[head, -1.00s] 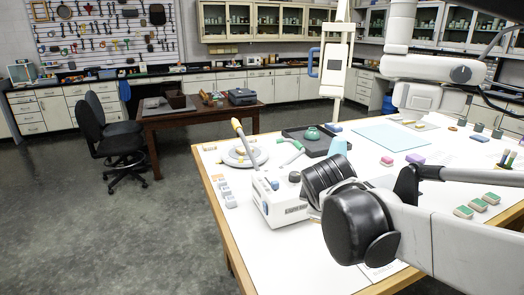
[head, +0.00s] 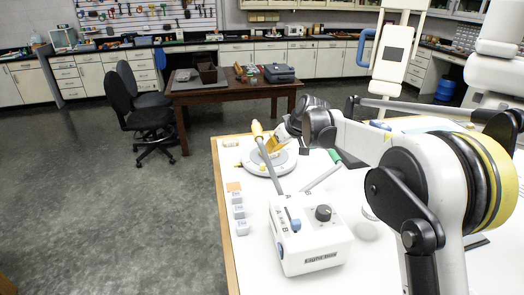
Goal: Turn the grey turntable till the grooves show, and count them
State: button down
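The grey turntable (head: 258,170) is a round disc lying flat near the back left corner of the white table. My gripper (head: 273,148) is low over its back right part, at the end of my arm, which reaches in from the right. A small yellow-orange patch shows at the gripper's end; I cannot tell whether it is part of the gripper or a thing on the disc. The fingers are too small and overlapped to read, and contact with the disc is unclear. I see no grooves from here.
A white light box (head: 311,240) with a dark knob stands in front. Small blocks (head: 239,212) line the table's left edge. My arm hides much of the right side.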

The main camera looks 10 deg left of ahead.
aim_at(257, 162)
jog(key=b+x, duration=0.3)
jog(key=x, duration=0.8)
jog(key=shift+r, duration=0.1)
